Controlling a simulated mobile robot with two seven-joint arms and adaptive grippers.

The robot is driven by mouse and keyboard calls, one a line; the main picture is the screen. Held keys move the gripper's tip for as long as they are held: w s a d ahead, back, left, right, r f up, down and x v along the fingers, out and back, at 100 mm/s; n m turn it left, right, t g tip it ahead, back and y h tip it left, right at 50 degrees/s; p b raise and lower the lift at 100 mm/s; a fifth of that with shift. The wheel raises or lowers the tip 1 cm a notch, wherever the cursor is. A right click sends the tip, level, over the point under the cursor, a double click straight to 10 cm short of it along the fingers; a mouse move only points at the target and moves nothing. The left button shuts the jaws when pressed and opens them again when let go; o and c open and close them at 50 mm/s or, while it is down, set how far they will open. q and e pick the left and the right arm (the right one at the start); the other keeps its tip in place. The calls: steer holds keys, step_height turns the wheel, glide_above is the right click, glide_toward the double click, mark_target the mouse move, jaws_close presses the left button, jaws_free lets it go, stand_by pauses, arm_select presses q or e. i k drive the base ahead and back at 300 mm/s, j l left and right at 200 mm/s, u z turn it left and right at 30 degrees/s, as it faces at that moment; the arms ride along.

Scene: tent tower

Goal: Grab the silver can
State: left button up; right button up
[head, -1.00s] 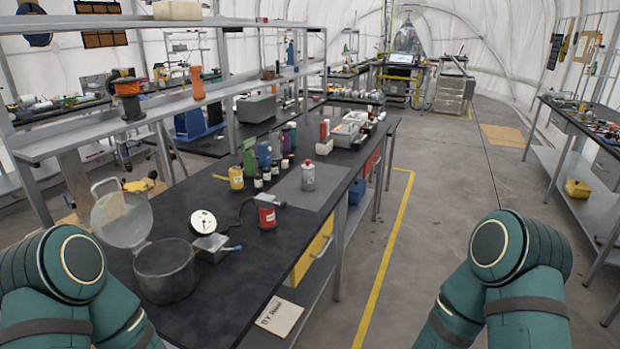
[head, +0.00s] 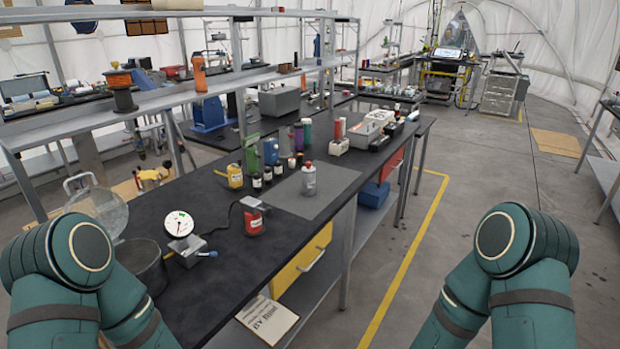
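The silver can (head: 309,179) stands upright on a grey mat (head: 330,207) on the black workbench. It has a red top. Nothing touches it. Teal links of both my arms show at the lower left and lower right, but neither gripper is in the picture. Both arms are well apart from the can.
On the black bench (head: 215,290), a red can (head: 254,222), a dial gauge (head: 180,224), a yellow can (head: 235,176) and several small bottles stand left of the mat. A dark pot (head: 142,265) is near my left arm. Open floor (head: 430,240) lies right of the bench.

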mark_target(308, 176)
steer(key=i+l+u, duration=0.1)
steer(key=i+l, duration=0.35)
steer(key=l, duration=0.15)
steer(key=i+l+u, duration=0.25)
steer(key=i+l, duration=0.2)
steer(key=l, duration=0.15)
steer(key=i+l+u, duration=0.1)
steer(key=l, duration=0.25)
steer(key=i+l, duration=0.25)
steer(key=i+l+u, duration=0.15)
steer(key=l, duration=0.3)
steer(key=i+l+u, duration=0.1)
steer(key=l, duration=0.3)
steer(key=i, duration=0.1)
